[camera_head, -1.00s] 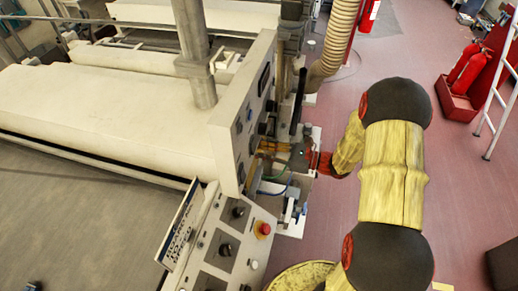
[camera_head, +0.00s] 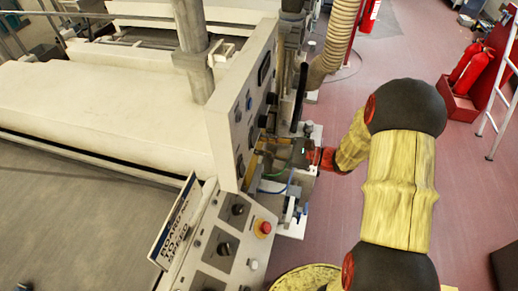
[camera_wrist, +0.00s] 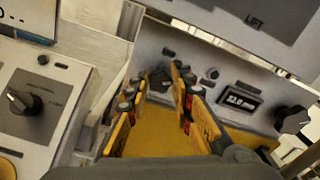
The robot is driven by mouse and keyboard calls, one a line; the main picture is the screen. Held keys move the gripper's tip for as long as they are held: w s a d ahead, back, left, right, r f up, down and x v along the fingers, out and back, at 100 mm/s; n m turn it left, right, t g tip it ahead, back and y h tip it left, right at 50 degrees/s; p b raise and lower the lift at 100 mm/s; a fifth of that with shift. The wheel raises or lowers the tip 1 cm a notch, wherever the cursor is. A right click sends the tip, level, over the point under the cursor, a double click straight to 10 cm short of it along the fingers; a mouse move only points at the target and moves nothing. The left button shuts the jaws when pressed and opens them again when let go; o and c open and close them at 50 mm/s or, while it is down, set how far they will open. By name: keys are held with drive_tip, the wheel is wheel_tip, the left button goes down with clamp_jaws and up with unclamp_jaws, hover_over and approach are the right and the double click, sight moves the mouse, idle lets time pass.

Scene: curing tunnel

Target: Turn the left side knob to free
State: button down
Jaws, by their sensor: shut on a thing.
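The side panel (camera_wrist: 215,75) is a pale upright face with a small display, buttons and black knobs. A dark knob (camera_wrist: 159,78) on its left part sits between my fingertips in the wrist view. My gripper (camera_wrist: 156,82) has its yellow fingers around this knob and is shut on it. In the head view my gripper (camera_head: 262,148) reaches the panel's face from the right, and the knob is hidden there. The knob's exact pointer direction cannot be read.
Another black knob (camera_wrist: 292,118) sits right of the display (camera_wrist: 240,101). A sloped control panel (camera_head: 228,238) with knobs and a red button (camera_head: 262,228) stands in front. A corrugated hose (camera_head: 335,45) hangs behind.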

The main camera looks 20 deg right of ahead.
drive_tip(key=n+b, duration=0.4)
drive_tip(key=b, duration=0.1)
drive_tip(key=n+b, duration=0.4)
drive_tip(key=b, duration=0.2)
drive_tip(key=n+b, duration=0.5)
drive_tip(key=b, duration=0.1)
drive_tip(key=shift+s+a+f, duration=0.1)
drive_tip(key=shift+s+f, duration=0.05)
drive_tip(key=shift+f, duration=0.2)
drive_tip(key=shift+r+b, duration=0.1)
drive_tip(key=shift+b, duration=0.25)
drive_tip(key=c, duration=1.5)
unclamp_jaws()
drive_tip(key=shift+c, duration=0.2)
drive_tip(key=v, duration=1.2)
